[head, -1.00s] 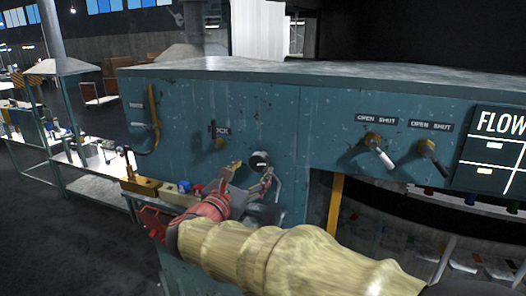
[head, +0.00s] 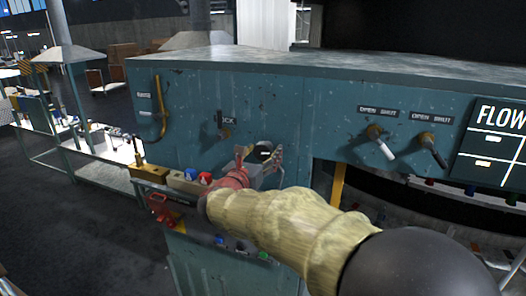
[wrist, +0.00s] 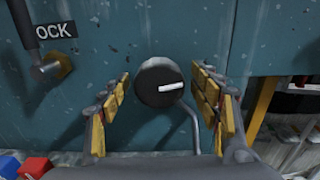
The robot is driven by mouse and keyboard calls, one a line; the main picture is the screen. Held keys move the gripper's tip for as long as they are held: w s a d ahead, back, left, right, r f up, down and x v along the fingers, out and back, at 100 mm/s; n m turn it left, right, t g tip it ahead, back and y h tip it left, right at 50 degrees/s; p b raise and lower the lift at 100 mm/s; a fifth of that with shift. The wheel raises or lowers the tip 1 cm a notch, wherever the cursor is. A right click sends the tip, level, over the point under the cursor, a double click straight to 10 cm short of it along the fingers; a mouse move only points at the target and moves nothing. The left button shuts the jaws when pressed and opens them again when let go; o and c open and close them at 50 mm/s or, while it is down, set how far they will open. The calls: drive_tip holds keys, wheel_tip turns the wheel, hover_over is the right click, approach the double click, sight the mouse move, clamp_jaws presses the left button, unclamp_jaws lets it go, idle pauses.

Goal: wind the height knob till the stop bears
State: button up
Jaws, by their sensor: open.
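A round black knob with a white pointer mark (wrist: 159,83) sits on the teal panel, centred in the wrist view. The mark points right and slightly upward. The knob also shows in the head view (head: 263,149), partly hidden by my fingers. My gripper (wrist: 166,98) is open, with one yellow-padded finger on each side of the knob and a visible gap on both sides. In the head view my gripper (head: 259,157) is in front of the panel at the knob. I cannot make out a stop, and no label shows for this knob.
A lever (head: 222,125) marked with a partly hidden "OCK" label is left of the knob. A bent grey rod (wrist: 191,125) hangs just below right of it. Two OPEN SHUT levers (head: 381,145) are further right. A ledge (head: 155,174) with red and blue pieces is below left.

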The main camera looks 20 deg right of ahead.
drive_tip(key=shift+w+f, duration=0.1)
drive_tip(key=shift+w, duration=0.05)
drive_tip(key=shift+c, duration=0.4)
drive_tip(key=shift+c, duration=0.6)
drive_tip(key=c, duration=0.9)
drive_tip(key=shift+c, duration=0.4)
drive_tip(key=shift+f+m+b, duration=0.1)
drive_tip(key=shift+m+b, duration=0.2)
drive_tip(key=shift+b, duration=0.65)
